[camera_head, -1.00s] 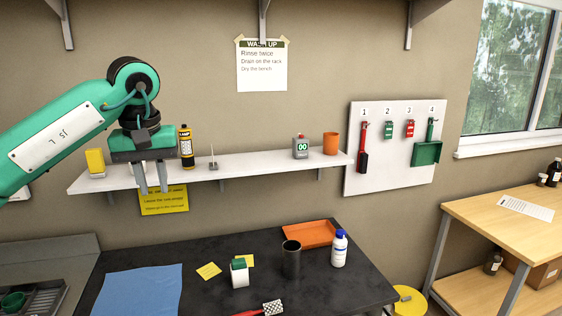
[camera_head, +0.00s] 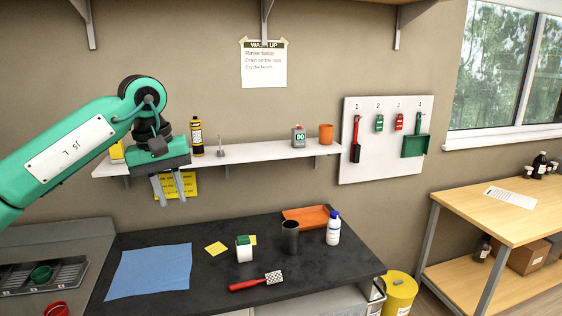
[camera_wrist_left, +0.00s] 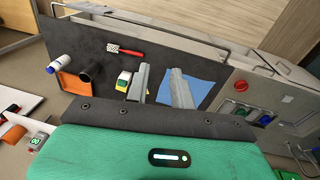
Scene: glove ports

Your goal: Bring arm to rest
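My left arm comes in from the left in the head view, with its green gripper (camera_head: 170,190) in front of the shelf's left part. Its two grey fingers point down, apart, with nothing between them. The left wrist view also shows the open fingers (camera_wrist_left: 161,88) over the dark bench. My right arm and gripper are not in view.
The white shelf (camera_head: 258,154) holds a lamp-oil bottle (camera_head: 197,136), a timer (camera_head: 298,137) and an orange cup (camera_head: 326,134).

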